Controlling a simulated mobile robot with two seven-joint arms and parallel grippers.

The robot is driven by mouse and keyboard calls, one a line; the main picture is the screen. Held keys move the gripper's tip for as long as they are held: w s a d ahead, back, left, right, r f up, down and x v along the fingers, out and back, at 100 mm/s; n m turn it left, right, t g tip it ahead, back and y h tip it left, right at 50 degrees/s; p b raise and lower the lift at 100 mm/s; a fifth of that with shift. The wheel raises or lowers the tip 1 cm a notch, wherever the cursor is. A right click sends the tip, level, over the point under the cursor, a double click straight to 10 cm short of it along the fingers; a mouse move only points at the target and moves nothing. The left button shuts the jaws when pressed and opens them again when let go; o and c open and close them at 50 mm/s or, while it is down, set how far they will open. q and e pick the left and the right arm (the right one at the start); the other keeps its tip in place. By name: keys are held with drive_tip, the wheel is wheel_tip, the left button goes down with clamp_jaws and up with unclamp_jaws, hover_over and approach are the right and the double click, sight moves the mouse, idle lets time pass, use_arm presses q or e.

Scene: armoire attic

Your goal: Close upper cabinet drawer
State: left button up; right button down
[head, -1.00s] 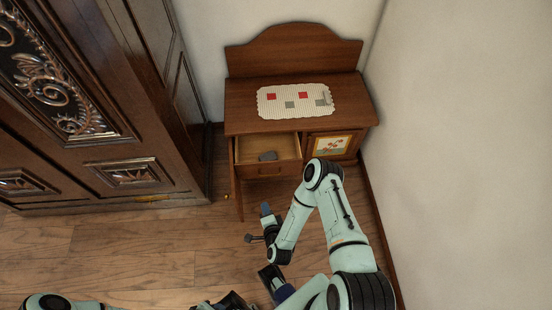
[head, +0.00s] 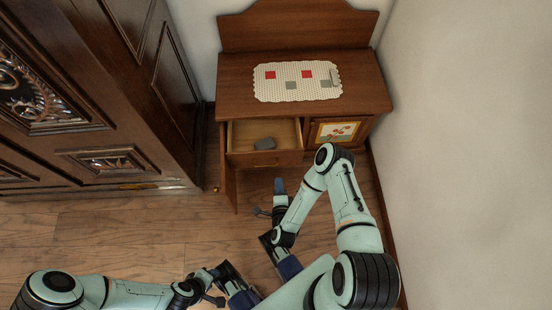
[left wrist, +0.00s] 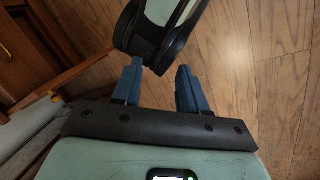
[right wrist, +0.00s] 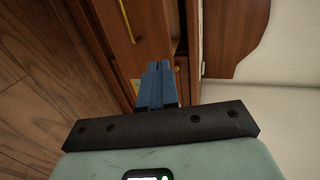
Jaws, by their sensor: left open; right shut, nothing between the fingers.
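The wooden cabinet (head: 285,108) stands against the back wall.
A narrow door panel (head: 229,182) stands open below the drawer's left side. A carved dark armoire (head: 120,110) is at left and a pale wall (head: 470,150) at right. A link of my right arm is close beyond my left fingers. Wooden floor (head: 120,230) is clear.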

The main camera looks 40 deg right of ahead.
drive_tip(key=w+d+b, duration=0.1)
drive_tip(key=w+b, duration=0.1)
drive_tip(key=b, duration=0.2)
approach(276, 152)
drive_tip(key=f, duration=0.2)
drive_tip(key=w+d, duration=0.1)
drive_tip(key=w, duration=0.1)
drive_tip(key=w+d+b, duration=0.1)
drive_tip(key=w, duration=0.1)
drive_tip(key=shift+w+d+f, duration=0.1)
drive_tip(key=shift+d, duration=0.25)
use_arm(q)
drive_tip(key=w+a+f+t+y, duration=0.1)
drive_tip(key=w+a+f, duration=0.2)
drive_tip(key=f, duration=0.5)
drive_tip(key=shift+w+a+n, duration=0.3)
drive_tip(key=shift+a+n, duration=0.1)
drive_tip(key=shift+a, duration=0.05)
use_arm(e)
drive_tip(key=shift+w+d, duration=0.3)
drive_tip(key=shift+w, duration=0.25)
use_arm(q)
drive_tip(key=shift+f, duration=0.1)
use_arm(e)
drive_tip(key=shift+w, duration=0.1)
